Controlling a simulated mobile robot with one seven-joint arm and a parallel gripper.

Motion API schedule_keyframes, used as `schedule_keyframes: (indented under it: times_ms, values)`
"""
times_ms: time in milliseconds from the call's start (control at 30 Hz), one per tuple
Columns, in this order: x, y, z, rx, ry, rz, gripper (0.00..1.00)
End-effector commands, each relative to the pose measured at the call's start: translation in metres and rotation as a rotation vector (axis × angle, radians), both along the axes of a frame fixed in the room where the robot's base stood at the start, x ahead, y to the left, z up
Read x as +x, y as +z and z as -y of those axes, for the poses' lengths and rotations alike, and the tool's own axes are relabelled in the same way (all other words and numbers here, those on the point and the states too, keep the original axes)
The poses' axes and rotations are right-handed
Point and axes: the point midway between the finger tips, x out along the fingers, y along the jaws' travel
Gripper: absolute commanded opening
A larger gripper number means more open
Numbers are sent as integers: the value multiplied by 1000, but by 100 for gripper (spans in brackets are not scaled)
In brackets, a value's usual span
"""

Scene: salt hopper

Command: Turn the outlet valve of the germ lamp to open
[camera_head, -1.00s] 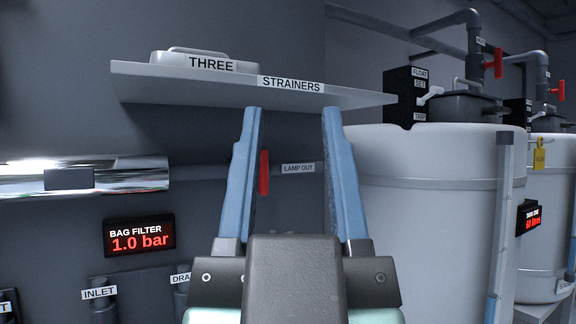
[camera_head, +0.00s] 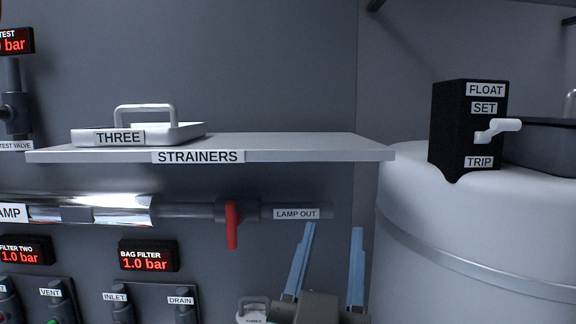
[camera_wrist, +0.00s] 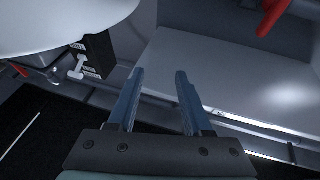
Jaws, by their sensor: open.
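The lamp's outlet valve has a red lever handle (camera_head: 232,225) on the horizontal pipe left of the LAMP OUT label (camera_head: 296,214). The lever hangs down, across the pipe. The shiny germ lamp tube (camera_head: 110,209) lies to its left. My gripper (camera_head: 333,228) is open and empty, with its blue fingers pointing up, to the right of the lever and apart from it in the head view. In the wrist view my gripper (camera_wrist: 160,72) has nothing between its fingers. A red part, likely the lever (camera_wrist: 272,15), shows at the top right there, away from the fingers.
The STRAINERS shelf (camera_head: 300,147) juts out above the pipe and carries a tray marked THREE (camera_head: 140,134). A white tank (camera_head: 470,235) with a black float box (camera_head: 467,125) stands at right. A BAG FILTER display (camera_head: 148,256) is below the lamp.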

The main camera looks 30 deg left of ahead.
Motion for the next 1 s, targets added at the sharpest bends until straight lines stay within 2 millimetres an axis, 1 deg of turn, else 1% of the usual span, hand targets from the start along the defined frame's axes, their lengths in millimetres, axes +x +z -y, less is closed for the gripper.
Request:
schedule_keyframes:
  times_ms: [33, 100, 200, 300, 400, 533, 667, 767, 1000]
  values:
    - [0, 13, -22, -17, 41, -51, 50]
    - [-3, 8, -48, -42, 86, -112, 50]
    - [-11, -2, -80, -83, 144, -192, 50]
    - [-21, -11, -105, -118, 192, -255, 50]
    - [-30, -20, -123, -148, 225, -298, 50]
    - [-37, -29, -134, -171, 247, -329, 50]
    - [-35, -32, -140, -177, 255, -337, 50]
    - [-27, -32, -146, -177, 254, -338, 50]
    - [6, -30, -165, -175, 255, -337, 50]
